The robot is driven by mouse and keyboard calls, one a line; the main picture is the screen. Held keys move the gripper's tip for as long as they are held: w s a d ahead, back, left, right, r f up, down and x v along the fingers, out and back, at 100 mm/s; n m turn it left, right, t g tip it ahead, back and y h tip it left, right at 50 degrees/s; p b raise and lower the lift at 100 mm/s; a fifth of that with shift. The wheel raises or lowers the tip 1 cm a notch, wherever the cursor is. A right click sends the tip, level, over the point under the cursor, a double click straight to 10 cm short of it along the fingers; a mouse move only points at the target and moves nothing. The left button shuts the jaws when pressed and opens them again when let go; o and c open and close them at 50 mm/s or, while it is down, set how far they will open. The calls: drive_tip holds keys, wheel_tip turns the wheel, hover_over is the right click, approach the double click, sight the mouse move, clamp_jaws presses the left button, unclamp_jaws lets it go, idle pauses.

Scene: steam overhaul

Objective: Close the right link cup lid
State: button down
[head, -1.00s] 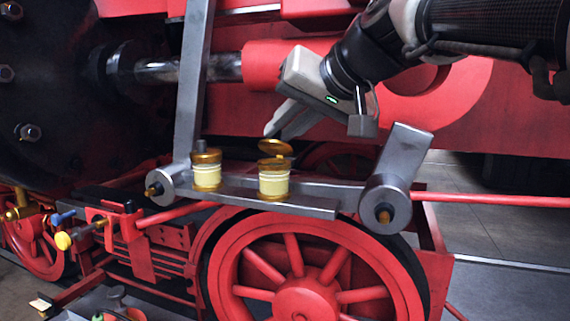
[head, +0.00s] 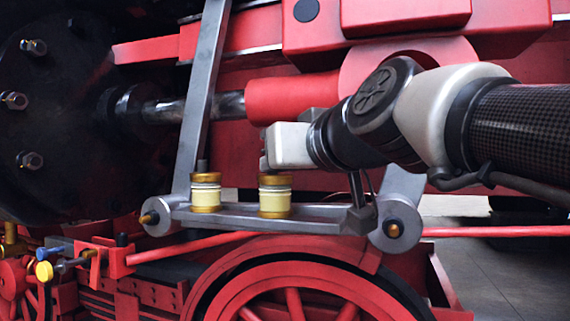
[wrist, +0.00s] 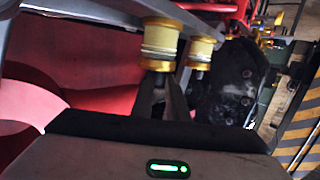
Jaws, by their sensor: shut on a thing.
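The right link cup (head: 275,200) is a cream cylinder with brass bands, standing on the grey link bar. Its brass lid (head: 274,181) now looks level on top of the cup; I cannot tell whether it is fully seated. My gripper (head: 264,166) is directly above it, shut on the lid, probably at its knob. In the wrist view, the inverted cup (wrist: 163,40) is in front of the gripper (wrist: 162,88), and the fingers meet the lid side. The left link cup (head: 206,197) stands beside it with its lid on and a dark knob on top.
The grey link bar (head: 325,220) runs under both cups. An upright grey lever (head: 203,90) rises close to the left cup. A red rod and wheel (head: 300,290) lie below. The dark cylinder end (head: 50,120) with bolts is at far left.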

idle(0.4)
drive_tip(key=c, duration=1.7)
unclamp_jaws()
drive_tip(key=p+v, duration=0.2)
drive_tip(key=v, duration=1.5)
drive_tip(key=shift+s, duration=0.25)
